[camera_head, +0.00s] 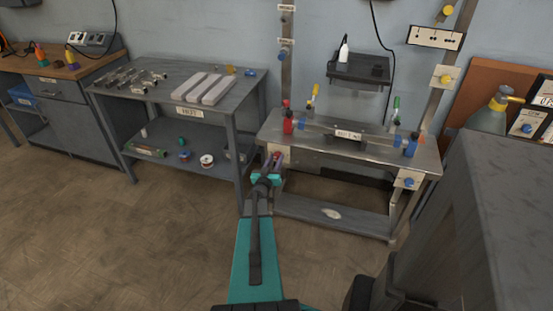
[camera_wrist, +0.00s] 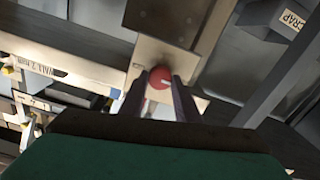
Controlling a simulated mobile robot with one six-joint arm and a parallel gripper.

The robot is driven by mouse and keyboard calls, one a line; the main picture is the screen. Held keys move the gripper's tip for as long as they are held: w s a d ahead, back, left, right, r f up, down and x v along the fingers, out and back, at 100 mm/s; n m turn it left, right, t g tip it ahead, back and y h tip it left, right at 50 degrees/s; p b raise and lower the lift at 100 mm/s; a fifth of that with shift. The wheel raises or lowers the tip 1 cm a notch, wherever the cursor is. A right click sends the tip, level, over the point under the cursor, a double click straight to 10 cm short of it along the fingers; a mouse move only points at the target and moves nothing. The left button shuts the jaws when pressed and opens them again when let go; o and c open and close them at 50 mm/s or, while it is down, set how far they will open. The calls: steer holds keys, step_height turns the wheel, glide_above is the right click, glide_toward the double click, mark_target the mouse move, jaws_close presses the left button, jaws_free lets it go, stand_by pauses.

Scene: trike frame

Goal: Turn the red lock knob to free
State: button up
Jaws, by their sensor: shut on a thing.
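The red lock knob (camera_wrist: 159,79) shows in the wrist view as a round red knob with a pale mark on its face. It sits on a light metal plate (camera_wrist: 162,53) on the frame. My gripper (camera_wrist: 160,92) has one dark finger on each side of the knob and is shut on it. In the head view my gripper (camera_head: 272,163) reaches the left front post of the metal frame bench (camera_head: 290,146); the knob is mostly hidden there by the gripper.
Blue knobs sit on other plates, one at the bench's right front leg (camera_head: 409,182). A grey table (camera_head: 150,105) with pale bars stands to the left. A large grey block (camera_head: 480,230) stands close on the right. The brown floor (camera_head: 130,240) at left is clear.

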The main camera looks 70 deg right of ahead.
steer(key=shift+w+a+f, duration=0.1)
steer(key=shift+w, duration=0.1)
steer(key=o, duration=1)
steer(key=shift+o, duration=0.2)
steer(key=shift+s, duration=0.1)
steer(key=a+b, duration=0.1)
steer(key=a, duration=1.2)
steer(key=shift+s+a, duration=0.35)
steer(key=shift+s, duration=0.05)
